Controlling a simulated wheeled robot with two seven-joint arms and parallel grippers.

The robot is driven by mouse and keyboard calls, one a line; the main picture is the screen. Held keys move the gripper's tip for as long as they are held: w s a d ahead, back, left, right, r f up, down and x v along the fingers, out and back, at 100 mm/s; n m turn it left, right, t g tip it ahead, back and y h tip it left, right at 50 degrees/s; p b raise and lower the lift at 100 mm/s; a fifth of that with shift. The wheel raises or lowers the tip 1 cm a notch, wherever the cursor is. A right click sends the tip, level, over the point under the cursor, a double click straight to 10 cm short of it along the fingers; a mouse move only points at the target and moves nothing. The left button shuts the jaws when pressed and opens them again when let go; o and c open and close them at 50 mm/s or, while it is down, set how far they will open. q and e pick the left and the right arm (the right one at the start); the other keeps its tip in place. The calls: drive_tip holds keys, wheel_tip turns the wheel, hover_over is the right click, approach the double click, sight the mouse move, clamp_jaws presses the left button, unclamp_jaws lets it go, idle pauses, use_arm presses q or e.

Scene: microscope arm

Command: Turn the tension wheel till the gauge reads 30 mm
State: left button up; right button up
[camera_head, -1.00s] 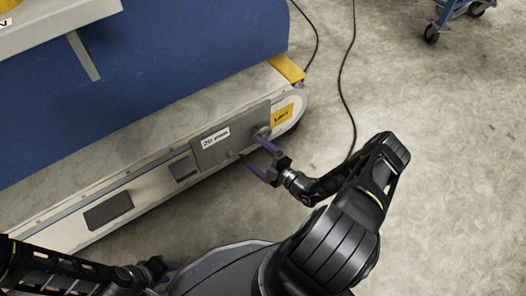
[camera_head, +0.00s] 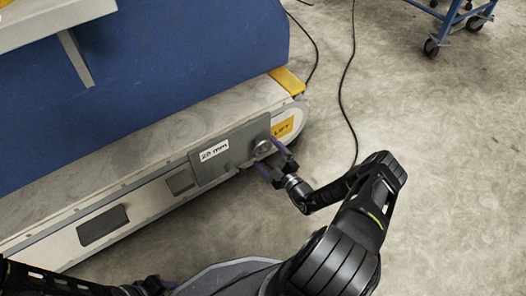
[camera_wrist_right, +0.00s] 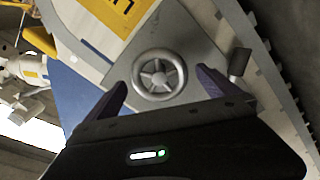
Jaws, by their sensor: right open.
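The tension wheel (camera_head: 264,148), a small grey spoked handwheel, sits on a grey plate at the right end of the machine's side. It shows fully in the right wrist view (camera_wrist_right: 159,75). The gauge label (camera_head: 214,150) left of the wheel shows a number in the twenties of mm; its second digit is hard to read. My right gripper (camera_head: 271,160) is open in front of the wheel. In the wrist view its purple fingers (camera_wrist_right: 162,82) stand on either side of the wheel, with gaps. My left gripper (camera_head: 152,286) is low at the bottom edge, mostly hidden.
A yellow LIFT label (camera_head: 283,128) is right of the wheel. A small dark block (camera_wrist_right: 240,63) juts out near one finger in the wrist view. A black cable (camera_head: 345,90) lies on the floor. A blue cart (camera_head: 460,22) stands far back; floor at right is clear.

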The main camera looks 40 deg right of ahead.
drive_tip(key=shift+w+b, duration=0.3)
drive_tip(key=shift+w, duration=1.1)
drive_tip(key=c, duration=1.3)
